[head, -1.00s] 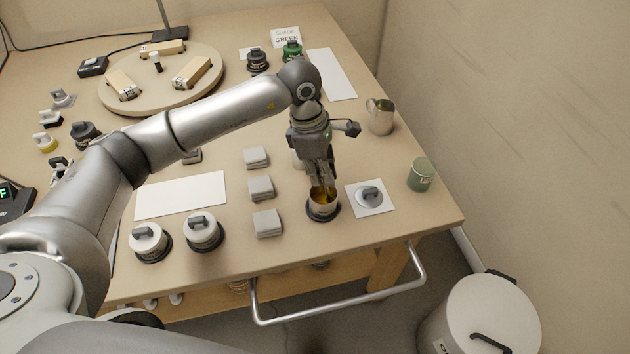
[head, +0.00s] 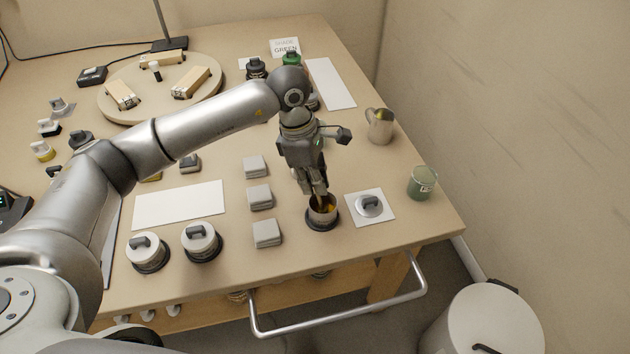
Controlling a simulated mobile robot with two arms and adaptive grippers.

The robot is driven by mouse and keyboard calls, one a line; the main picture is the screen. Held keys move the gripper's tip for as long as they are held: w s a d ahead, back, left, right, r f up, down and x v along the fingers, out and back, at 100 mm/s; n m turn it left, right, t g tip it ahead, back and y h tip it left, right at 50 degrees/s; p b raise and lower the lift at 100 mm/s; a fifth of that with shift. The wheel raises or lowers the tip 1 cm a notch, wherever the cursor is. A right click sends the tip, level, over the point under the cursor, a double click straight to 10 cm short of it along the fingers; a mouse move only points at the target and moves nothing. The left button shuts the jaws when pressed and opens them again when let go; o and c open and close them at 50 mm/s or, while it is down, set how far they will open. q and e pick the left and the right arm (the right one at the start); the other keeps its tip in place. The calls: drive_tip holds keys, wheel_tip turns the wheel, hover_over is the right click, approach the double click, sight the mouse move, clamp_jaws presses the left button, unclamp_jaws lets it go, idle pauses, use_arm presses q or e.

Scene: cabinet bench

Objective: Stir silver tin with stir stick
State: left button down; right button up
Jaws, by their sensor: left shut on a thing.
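The open silver tin (head: 322,220) stands upright in a dark round holder near the front right of the table, with yellow-brown contents showing inside. My left gripper (head: 317,192) points down right over the tin's mouth, fingertips at about rim height. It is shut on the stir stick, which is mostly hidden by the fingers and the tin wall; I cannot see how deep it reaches. My right gripper is not in view.
A grey lid lies on a white square (head: 383,214) right of the tin. A green cup (head: 422,182) and a metal pitcher (head: 380,126) stand further right. Grey folded cloths (head: 267,234) lie left of the tin, and lidded white tins (head: 201,240) stand beyond them.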

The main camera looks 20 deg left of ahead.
use_arm(q)
drive_tip(key=shift+a+r+p, duration=0.25)
drive_tip(key=shift+r+p, duration=0.25)
drive_tip(key=shift+r, duration=0.6)
drive_tip(key=shift+a+r+p, duration=0.2)
drive_tip(key=shift+r+p, duration=0.25)
drive_tip(key=shift+r, duration=0.65)
drive_tip(key=shift+a+r, duration=0.15)
drive_tip(key=shift+r, duration=0.45)
drive_tip(key=shift+r+p, duration=0.1)
drive_tip(key=shift+p, duration=0.2)
drive_tip(key=shift+r, duration=0.1)
drive_tip(key=shift+r+p, duration=1.3)
drive_tip(key=shift+r, duration=1.15)
